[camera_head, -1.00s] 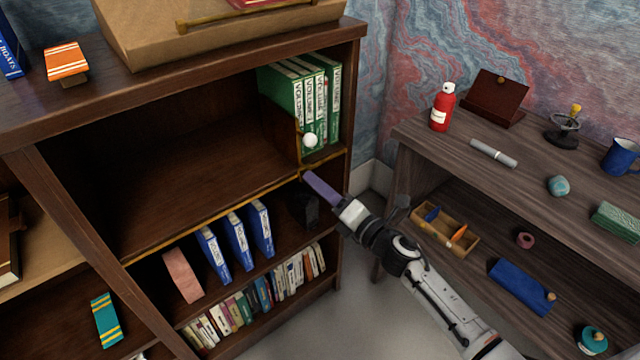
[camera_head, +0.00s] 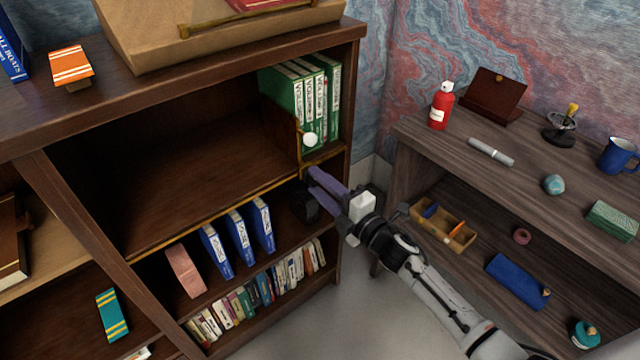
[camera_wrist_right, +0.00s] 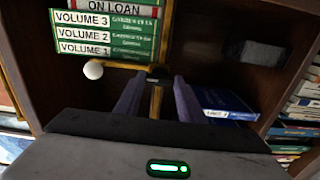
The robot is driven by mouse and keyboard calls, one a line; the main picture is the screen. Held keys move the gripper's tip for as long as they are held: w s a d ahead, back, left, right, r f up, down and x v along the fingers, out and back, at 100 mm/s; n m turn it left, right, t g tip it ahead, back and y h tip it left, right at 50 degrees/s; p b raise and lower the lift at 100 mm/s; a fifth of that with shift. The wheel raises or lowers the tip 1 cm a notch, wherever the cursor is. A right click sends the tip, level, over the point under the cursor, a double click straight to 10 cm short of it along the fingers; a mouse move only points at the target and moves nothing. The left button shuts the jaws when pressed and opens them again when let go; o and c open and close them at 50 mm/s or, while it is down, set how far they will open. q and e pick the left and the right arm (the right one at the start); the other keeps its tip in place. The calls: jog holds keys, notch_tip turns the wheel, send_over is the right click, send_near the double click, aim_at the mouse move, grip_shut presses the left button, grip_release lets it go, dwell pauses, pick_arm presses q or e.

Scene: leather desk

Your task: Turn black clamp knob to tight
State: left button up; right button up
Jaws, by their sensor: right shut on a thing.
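The black clamp knob (camera_wrist_right: 158,75) shows in the right wrist view between my right fingertips, at the brass-coloured shelf edge. A brass-coloured bar runs down from it between the fingers. In the head view the fingers hide most of the knob. My right gripper (camera_head: 313,180) reaches in from the lower right, and its two purple fingers (camera_wrist_right: 155,98) are shut on the knob. A divider with a white ball (camera_head: 310,139) stands just above, against the green volumes (camera_head: 315,98); the ball also shows in the wrist view (camera_wrist_right: 93,69). My left gripper is not in view.
Blue books (camera_head: 238,233) and a dark object (camera_head: 303,203) are on the shelf below, close to my fingers. The shelf left of the green volumes is empty. A grey-brown desk (camera_head: 445,150) with a red bottle (camera_head: 441,106) stands to the right.

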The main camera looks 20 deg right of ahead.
dwell(0.3)
jog(key=o, duration=0.8)
jog(key=shift+o, duration=1.2)
jog(key=v, duration=1)
jog(key=shift+s, duration=0.2)
